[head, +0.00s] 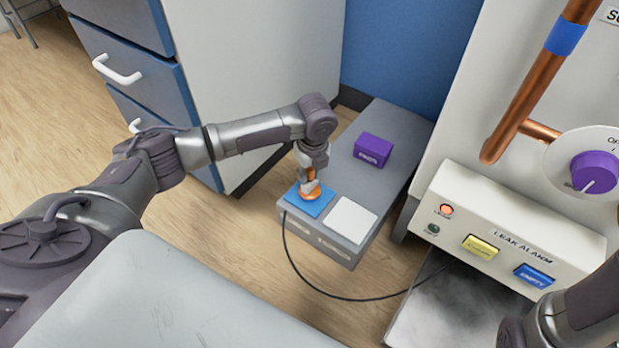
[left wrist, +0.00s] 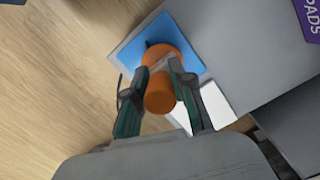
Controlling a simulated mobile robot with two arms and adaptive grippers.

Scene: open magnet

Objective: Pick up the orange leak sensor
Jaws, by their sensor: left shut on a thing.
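The orange leak sensor (head: 312,194) is on the blue pad (head: 301,207) at the front left of the low grey bench. In the left wrist view the sensor (left wrist: 170,62) has a round orange base on the blue pad (left wrist: 133,48) and an orange knob above it. My left gripper (head: 309,184) points down over it. Its fingers (left wrist: 160,88) are shut on the sensor, one on each side of the upper part. I cannot tell whether the base touches the pad. My right gripper is not in view; only part of my right arm shows at the lower right.
A white pad (head: 350,220) lies beside the blue one. A purple box (head: 373,150) stands further back on the grey bench (head: 397,135). A black cable (head: 330,294) runs across the floor to the leak alarm box (head: 510,235). A drawer cabinet (head: 240,70) stands behind my left arm.

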